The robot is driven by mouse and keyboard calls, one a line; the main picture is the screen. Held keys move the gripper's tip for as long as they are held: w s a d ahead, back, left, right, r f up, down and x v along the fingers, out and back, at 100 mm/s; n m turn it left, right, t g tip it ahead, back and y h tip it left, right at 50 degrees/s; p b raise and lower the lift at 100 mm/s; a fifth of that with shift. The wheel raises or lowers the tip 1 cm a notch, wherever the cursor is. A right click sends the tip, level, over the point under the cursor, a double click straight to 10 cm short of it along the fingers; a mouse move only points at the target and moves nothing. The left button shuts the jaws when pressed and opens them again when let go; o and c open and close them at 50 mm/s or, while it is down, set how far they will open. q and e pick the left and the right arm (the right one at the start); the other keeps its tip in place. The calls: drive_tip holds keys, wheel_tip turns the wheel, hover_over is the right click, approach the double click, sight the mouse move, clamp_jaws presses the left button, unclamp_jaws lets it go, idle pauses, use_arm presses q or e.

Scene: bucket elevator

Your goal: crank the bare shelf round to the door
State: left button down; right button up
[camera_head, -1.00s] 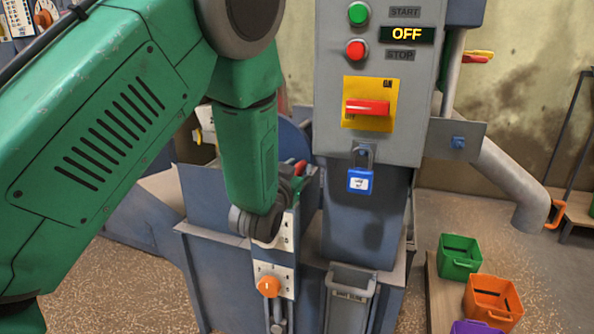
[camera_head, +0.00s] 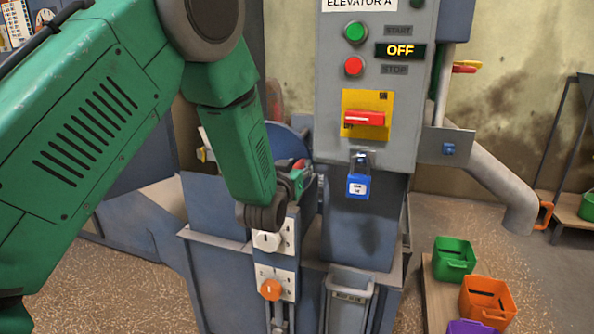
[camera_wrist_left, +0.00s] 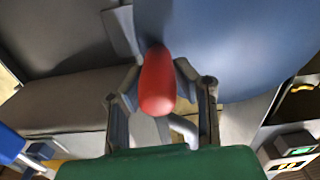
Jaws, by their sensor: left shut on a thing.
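My left gripper (camera_head: 298,177) is shut on the red crank handle (camera_head: 299,165), beside the blue elevator housing (camera_head: 215,215). In the left wrist view the red handle (camera_wrist_left: 158,85) stands between the two dark fingers of the gripper (camera_wrist_left: 162,88), in front of a large rounded blue surface (camera_wrist_left: 245,45). A blue disc (camera_head: 287,141) shows behind the handle in the head view. I cannot make out the bare shelf or the door. My right gripper is out of view.
The grey control box (camera_head: 378,75) reads OFF, with a red switch (camera_head: 364,118) and a hanging blue padlock (camera_head: 358,186). Green (camera_head: 454,259) and orange (camera_head: 487,303) bins stand right.

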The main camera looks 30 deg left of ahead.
sight(269, 129)
use_arm(q)
drive_tip(key=shift+w+a+r+n+p, duration=0.1)
drive_tip(key=shift+a+r+n+p, duration=0.1)
drive_tip(key=shift+r+n, duration=0.25)
drive_tip(key=shift+a+r+n+p, duration=0.1)
drive_tip(key=shift+a+r+n, duration=0.05)
drive_tip(key=shift+r+n, duration=0.3)
drive_tip(key=shift+a+r+n+p, duration=0.25)
drive_tip(key=shift+r+n, duration=0.25)
drive_tip(key=shift+n, duration=0.15)
drive_tip(key=shift+a+r+n+p, duration=0.25)
drive_tip(key=shift+r+n, duration=0.25)
drive_tip(key=shift+n, duration=0.15)
drive_tip(key=shift+s+a+r+n, duration=0.25)
drive_tip(key=shift+a+r+n, duration=0.25)
drive_tip(key=shift+n, duration=0.4)
drive_tip(key=a+n, duration=0.1)
drive_tip(key=r+n, duration=0.1)
drive_tip(key=shift+s+a+r+n+p, duration=0.15)
drive_tip(key=shift+s+a+n+p, duration=0.1)
drive_tip(key=shift+a+n+p, duration=0.1)
drive_tip(key=n, duration=0.1)
drive_tip(key=a+n, duration=0.1)
drive_tip(key=a+r+n, duration=0.1)
drive_tip(key=shift+s+a, duration=0.15)
drive_tip(key=shift+s, duration=0.15)
drive_tip(key=shift+s+a+n+b, duration=0.25)
drive_tip(key=shift+a+n+b, duration=0.15)
drive_tip(key=shift+a+n, duration=0.85)
drive_tip(key=shift+n, duration=0.5)
